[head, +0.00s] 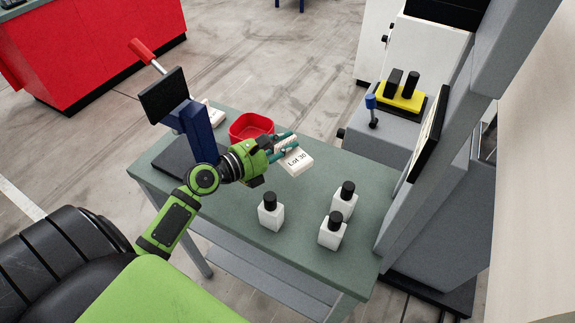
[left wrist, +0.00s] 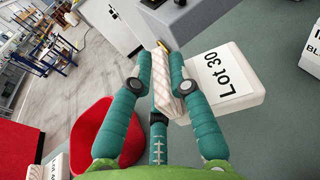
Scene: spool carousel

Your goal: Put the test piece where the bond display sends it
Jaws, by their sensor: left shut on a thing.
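My left gripper (head: 283,143) is shut on a pale, ridged piece, which I take for the test piece (left wrist: 179,80). It stands between the teal fingers (left wrist: 160,85) in the left wrist view and is mostly hidden by them in the head view. The gripper is over the green table, beside a white block labelled "Lot 30" (head: 297,161), also in the left wrist view (left wrist: 222,80). A dark panel (head: 163,95) on a blue post stands behind my arm; its face cannot be read. Another panel (head: 428,133) at right is seen nearly edge-on. My right gripper is not in view.
A red bowl (head: 250,126) sits left of the gripper. Several white bottles with black caps, such as this one (head: 271,212), stand on the table's (head: 232,210) near right part. A yellow block (head: 401,94) with black posts and a blue-knobbed lever (head: 371,105) are beyond.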

